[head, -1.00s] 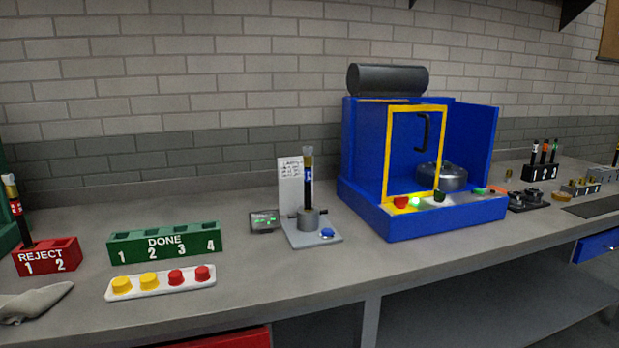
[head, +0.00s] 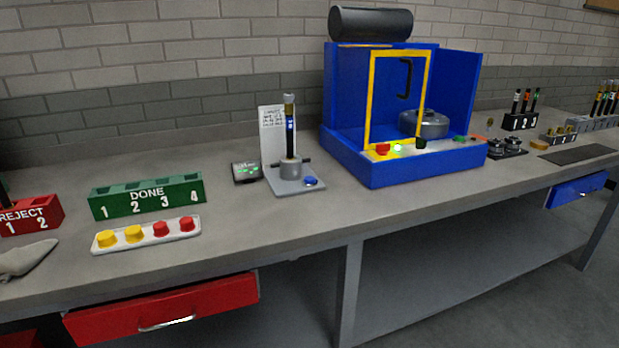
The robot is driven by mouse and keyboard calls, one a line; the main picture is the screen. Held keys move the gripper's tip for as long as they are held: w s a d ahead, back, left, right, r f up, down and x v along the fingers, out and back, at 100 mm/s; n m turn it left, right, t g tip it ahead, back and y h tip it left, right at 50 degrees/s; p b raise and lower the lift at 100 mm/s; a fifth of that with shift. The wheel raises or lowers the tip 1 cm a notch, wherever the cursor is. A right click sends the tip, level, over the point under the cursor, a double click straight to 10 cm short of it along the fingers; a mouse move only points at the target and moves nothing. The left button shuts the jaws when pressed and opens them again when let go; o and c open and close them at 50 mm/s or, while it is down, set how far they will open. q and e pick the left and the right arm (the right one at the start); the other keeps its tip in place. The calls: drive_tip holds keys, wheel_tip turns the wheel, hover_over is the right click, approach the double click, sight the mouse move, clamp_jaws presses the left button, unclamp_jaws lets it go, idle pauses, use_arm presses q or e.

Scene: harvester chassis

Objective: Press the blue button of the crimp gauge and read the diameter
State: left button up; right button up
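The crimp gauge (head: 297,186) stands on the bench in the middle of the head view, with a grey base and a round holder. Its blue button (head: 311,182) is at the front right of the base and nothing covers it. A dark tube with a blue label (head: 290,135) stands upright in the holder. A small dark display (head: 246,172) with green characters lies to the left of the gauge; the characters are too small to read. A white card (head: 271,130) stands behind. Neither of my grippers is in view.
A green DONE rack (head: 148,197) and a white tray (head: 190,233) with yellow and red caps are to the left, with a red REJECT rack (head: 40,213). A blue machine (head: 375,172) with a yellow-framed door stands to the right. A red drawer (head: 165,306) is below.

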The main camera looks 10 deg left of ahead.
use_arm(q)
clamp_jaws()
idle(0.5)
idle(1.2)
